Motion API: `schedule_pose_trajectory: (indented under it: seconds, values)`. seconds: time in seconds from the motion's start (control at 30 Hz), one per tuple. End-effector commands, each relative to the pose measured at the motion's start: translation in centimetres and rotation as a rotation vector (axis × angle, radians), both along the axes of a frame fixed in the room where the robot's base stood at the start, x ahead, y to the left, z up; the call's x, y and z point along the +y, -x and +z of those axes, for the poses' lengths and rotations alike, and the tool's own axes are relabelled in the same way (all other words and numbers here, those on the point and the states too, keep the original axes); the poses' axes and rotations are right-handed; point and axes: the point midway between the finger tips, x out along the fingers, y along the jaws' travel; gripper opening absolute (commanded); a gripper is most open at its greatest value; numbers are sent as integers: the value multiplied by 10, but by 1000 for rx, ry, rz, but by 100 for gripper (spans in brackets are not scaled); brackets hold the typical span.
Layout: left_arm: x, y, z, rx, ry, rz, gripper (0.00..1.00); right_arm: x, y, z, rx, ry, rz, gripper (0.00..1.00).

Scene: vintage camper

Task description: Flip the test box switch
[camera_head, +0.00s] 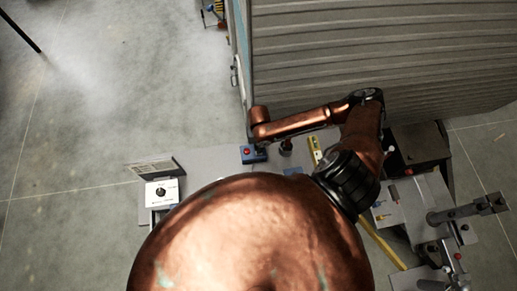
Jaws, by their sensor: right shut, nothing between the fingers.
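A small blue box (248,158) with a red round top part sits on the grey work surface near the middle. A white box (162,194) with a black knob or switch and dark lettering stands at the left of that surface. I cannot tell for certain which of these is the test box. My right arm reaches in from the right, and its shut, empty gripper (261,152) points down close beside the blue box. Whether it touches the box cannot be told. The switch's position is too small to read. My left gripper is not in view.
A ribbed camper wall (380,50) rises behind the work surface. A dark panel (153,167) stands behind the white box. A yellow item (315,150) lies right of my gripper. Grey equipment (455,215) crowds the right side. Open floor (110,90) lies at left.

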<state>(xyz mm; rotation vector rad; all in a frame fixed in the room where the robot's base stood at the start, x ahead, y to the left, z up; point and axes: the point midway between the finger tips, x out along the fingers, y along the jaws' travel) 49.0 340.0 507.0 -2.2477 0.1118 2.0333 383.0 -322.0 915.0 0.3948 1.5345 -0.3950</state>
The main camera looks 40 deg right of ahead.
Motion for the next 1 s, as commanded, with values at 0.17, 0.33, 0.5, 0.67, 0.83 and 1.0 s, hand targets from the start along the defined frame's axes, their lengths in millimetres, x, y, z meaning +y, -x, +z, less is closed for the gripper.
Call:
schedule_pose_trajectory:
  seconds: [0.17,0.33,0.5,0.67,0.83,1.0]
  values:
    - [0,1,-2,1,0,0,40,0,0,-3,0,0,0,0]
    - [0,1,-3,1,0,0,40,0,0,-6,1,0,0,0]
    - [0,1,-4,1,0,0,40,0,0,-8,1,0,0,0]
    - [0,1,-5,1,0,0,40,0,0,-10,1,0,0,0]
    - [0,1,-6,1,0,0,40,0,0,-13,0,-1,0,0]
    - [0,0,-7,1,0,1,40,0,0,-15,0,-1,0,0]
